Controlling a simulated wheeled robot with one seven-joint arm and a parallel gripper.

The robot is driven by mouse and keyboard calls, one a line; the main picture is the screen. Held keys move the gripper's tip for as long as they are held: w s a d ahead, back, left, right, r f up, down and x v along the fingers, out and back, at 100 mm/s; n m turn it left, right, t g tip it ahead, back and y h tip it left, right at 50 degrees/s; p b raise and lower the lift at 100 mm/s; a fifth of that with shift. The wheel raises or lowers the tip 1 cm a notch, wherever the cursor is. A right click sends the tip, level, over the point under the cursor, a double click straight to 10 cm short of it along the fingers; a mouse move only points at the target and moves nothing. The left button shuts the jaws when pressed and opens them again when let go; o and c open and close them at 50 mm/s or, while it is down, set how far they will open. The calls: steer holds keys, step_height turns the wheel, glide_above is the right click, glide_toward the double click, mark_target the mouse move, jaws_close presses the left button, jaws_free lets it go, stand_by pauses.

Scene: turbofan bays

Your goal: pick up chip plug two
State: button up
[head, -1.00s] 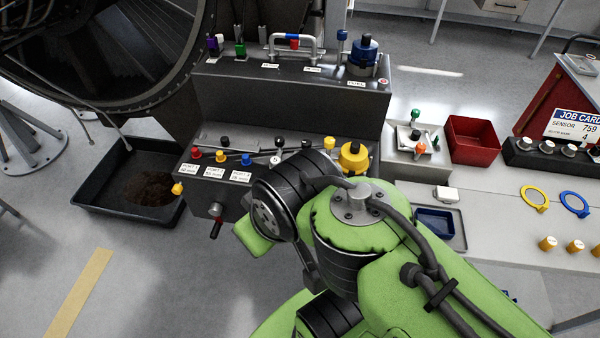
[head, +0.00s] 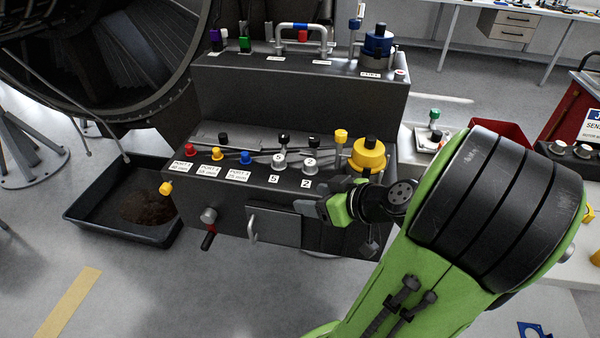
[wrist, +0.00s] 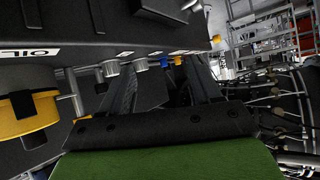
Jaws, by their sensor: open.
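A large yellow oil cap (head: 368,154) stands right of plug two, with a thin yellow-topped handle (head: 341,140) between. Blue (head: 245,158), yellow and red plugs line the ledge leftward. A valve handle (head: 208,238) juts from the front. A black drip tray (head: 85,222) lies left.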

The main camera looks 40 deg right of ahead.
steer(key=s+d+r+m+t+h+b, duration=0.1)
steer(key=s+d+r+m+t+h, duration=0.15)
steer(key=d, duration=0.45)
steer(key=p, duration=0.3)
glide_toward(312, 163)
steer(key=shift+w+a+r+n+t+h, duration=0.15)
steer(key=shift+w+a+n+t+h, duration=0.15)
steer(key=shift+w, duration=0.3)
steer(key=shift+w+d+p, duration=0.15)
steer(key=shift+w+p, duration=0.2)
steer(key=shift+p, duration=0.6)
steer(key=p+x, duration=0.2)
steer(key=x, duration=0.2)
steer(key=f+p+x, duration=0.1)
steer(key=p+x, duration=0.1)
steer(key=x, duration=0.3)
steer(key=shift+s+f, duration=0.1)
steer(key=shift+f, duration=0.15)
steer(key=shift+s, duration=0.1)
steer(key=shift+c, duration=0.3)
steer(key=c, duration=1)
steer(key=shift+r, duration=0.1)
